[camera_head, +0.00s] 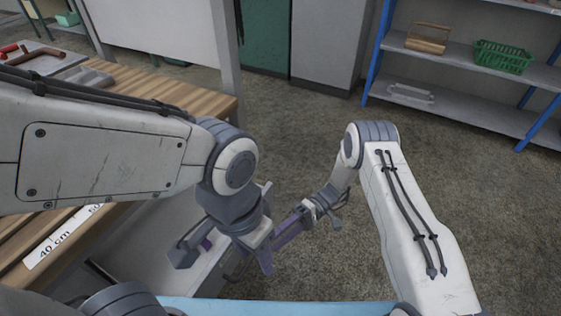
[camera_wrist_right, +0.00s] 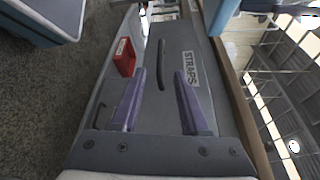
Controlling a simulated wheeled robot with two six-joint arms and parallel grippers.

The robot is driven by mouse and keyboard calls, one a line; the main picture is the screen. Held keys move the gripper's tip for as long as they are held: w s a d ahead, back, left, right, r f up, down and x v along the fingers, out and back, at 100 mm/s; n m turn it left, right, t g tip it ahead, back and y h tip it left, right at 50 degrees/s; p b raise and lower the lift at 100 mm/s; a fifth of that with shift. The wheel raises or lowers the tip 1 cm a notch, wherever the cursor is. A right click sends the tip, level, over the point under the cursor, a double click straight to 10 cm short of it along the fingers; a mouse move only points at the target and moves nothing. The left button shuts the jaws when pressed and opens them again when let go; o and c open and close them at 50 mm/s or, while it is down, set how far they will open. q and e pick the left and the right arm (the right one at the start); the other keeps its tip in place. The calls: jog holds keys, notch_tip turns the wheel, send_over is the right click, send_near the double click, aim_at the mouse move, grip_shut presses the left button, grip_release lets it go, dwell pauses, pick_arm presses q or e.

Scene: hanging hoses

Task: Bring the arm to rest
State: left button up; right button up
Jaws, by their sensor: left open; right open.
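My left arm reaches in from the left in the head view. My left gripper (camera_head: 237,259) hangs beside the workbench, its purple fingers spread apart with nothing seen between them. My right arm bends down from the right. My right gripper (camera_head: 282,238) points down and left, close to the left one; whether they touch I cannot tell. In the right wrist view the right gripper (camera_wrist_right: 160,76) has its two purple fingers wide apart and empty. Beyond them is a grey panel labelled STRAPS (camera_wrist_right: 190,68) with a dark handle.
The wooden workbench (camera_head: 140,83) with a 40 cm marking lies left. A reddish-brown hose piece (camera_head: 38,56) rests at its far end. A red box (camera_wrist_right: 124,57) shows near the STRAPS panel. Blue-framed shelves (camera_head: 460,68) hold a green basket (camera_head: 502,56). The floor at right is clear.

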jog(key=s+r+n+t+h, duration=0.1)
jog(key=s+r+h, duration=0.25)
jog(key=r, duration=0.25)
jog(key=s+r+t+h, duration=0.1)
jog(key=s+r+h, duration=0.1)
jog(key=r+h, duration=0.4)
jog(key=s+d+r+t+h, duration=0.2)
jog(key=s+d+r+t, duration=0.4)
jog(key=s+r+t, duration=0.35)
notch_tip(320, 180, up, 24)
jog(key=p, duration=2.4)
jog(key=shift+w+r, duration=0.15)
jog(key=shift+r, duration=0.05)
jog(key=shift+a, duration=0.1)
